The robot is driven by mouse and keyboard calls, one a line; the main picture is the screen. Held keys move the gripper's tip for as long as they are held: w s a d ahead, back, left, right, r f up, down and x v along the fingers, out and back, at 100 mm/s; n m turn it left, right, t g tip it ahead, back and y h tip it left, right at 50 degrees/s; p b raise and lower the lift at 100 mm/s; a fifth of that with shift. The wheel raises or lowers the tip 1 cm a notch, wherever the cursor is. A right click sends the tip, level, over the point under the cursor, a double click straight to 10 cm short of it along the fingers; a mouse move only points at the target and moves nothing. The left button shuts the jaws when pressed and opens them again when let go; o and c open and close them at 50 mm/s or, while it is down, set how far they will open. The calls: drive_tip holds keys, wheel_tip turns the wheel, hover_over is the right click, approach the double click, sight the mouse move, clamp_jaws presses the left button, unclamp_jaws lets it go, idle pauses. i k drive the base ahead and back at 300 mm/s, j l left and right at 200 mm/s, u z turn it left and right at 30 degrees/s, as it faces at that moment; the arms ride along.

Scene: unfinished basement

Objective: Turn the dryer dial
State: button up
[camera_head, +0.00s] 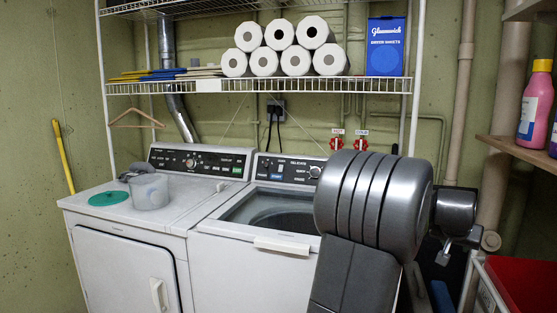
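The dryer (125,265) is the white machine on the left, with a front door and a pale handle. Its black control panel carries a round dial (190,162) near the middle, with a light pointer or cap; the exact setting is too small to read. A large grey joint of my arm fills the right foreground, in front of the washer. What seems to be my gripper (447,253) shows small and dark behind it at the right, far from the dial. My arm partly hides it, and its finger opening cannot be made out.
The washer (225,250), open-topped, stands right of the dryer. A wire shelf (208,86) with paper rolls hangs above. A red-topped cart (525,284) stands at right.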

sight(190, 164)
drive_tip(key=z, duration=0.45)
drive_tip(key=j+z, duration=0.1)
drive_tip(key=z, duration=0.35)
drive_tip(key=j+z, duration=0.1)
drive_tip(key=z, duration=0.75)
drive_tip(key=j+z, duration=0.1)
drive_tip(key=z, duration=0.8)
drive_tip(key=k+z, duration=0.1)
drive_tip(key=z, duration=0.75)
drive_tip(key=k+j+z, duration=0.15)
drive_tip(key=k+z, duration=0.2)
drive_tip(key=k, duration=0.35)
drive_tip(key=k+z, duration=0.35)
drive_tip(key=k, duration=0.4)
drive_tip(key=k+l+z, duration=0.35)
drive_tip(key=k, duration=0.35)
drive_tip(key=k+j+u, duration=0.3)
drive_tip(key=k, duration=0.2)
drive_tip(key=u, duration=0.6)
drive_tip(key=j+u, duration=0.1)
drive_tip(key=u, duration=0.55)
drive_tip(key=k+j+u, duration=0.1)
drive_tip(key=u, duration=0.5)
drive_tip(key=j+u, duration=0.1)
drive_tip(key=u, duration=1.15)
drive_tip(key=j+u, duration=0.1)
drive_tip(key=u, duration=0.55)
drive_tip(key=i+u, duration=0.1)
drive_tip(key=u, duration=1.15)
drive_tip(key=i, duration=0.05)
